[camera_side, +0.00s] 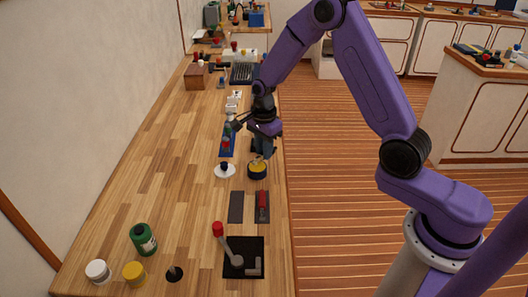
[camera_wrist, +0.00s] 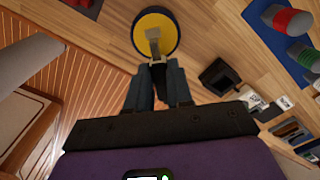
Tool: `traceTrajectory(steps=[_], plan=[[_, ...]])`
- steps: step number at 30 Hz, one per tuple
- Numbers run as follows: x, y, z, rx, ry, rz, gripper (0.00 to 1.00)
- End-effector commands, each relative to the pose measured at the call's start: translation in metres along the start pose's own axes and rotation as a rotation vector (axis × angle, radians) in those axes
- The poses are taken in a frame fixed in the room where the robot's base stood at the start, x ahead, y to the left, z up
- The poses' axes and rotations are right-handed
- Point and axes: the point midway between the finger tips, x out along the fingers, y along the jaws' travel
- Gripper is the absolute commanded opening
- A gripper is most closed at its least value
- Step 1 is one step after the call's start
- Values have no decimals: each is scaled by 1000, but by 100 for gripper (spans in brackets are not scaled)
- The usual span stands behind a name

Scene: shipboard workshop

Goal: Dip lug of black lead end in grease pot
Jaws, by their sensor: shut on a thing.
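The grease pot (camera_side: 257,173) is a round dark pot with a yellow top, near the bench's right edge in the side view. In the wrist view, its yellow face and dark rim (camera_wrist: 136,28) lie just beyond my fingertips. My gripper (camera_wrist: 158,88) is shut on the black lead end (camera_wrist: 158,72), which sits between the two fingers. Its grey metal lug (camera_wrist: 153,40) points away from the fingers and overlaps the yellow face. In the side view, my gripper (camera_side: 263,149) points down above the pot. I cannot tell whether the lug touches the grease.
A white dish (camera_side: 218,173) with a dark knob stands left of the pot. A blue tray (camera_side: 226,153) with red and green items lies behind it. Dark plates and a red-knobbed lever (camera_side: 219,230) lie nearer. A green canister (camera_side: 143,239) stands front left. The bench's left middle is clear.

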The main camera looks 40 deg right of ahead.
Motion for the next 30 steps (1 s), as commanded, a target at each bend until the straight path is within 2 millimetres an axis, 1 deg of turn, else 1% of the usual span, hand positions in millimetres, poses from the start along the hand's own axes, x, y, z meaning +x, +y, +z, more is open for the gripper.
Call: traceTrajectory(steps=[3, 21, 30], plan=[[-9, 0, 0, 0, 0, -2, 0], [-50, -1, 0, 0, 0, -3, 0], [-54, 0, 0, 0, 0, -1, 0]])
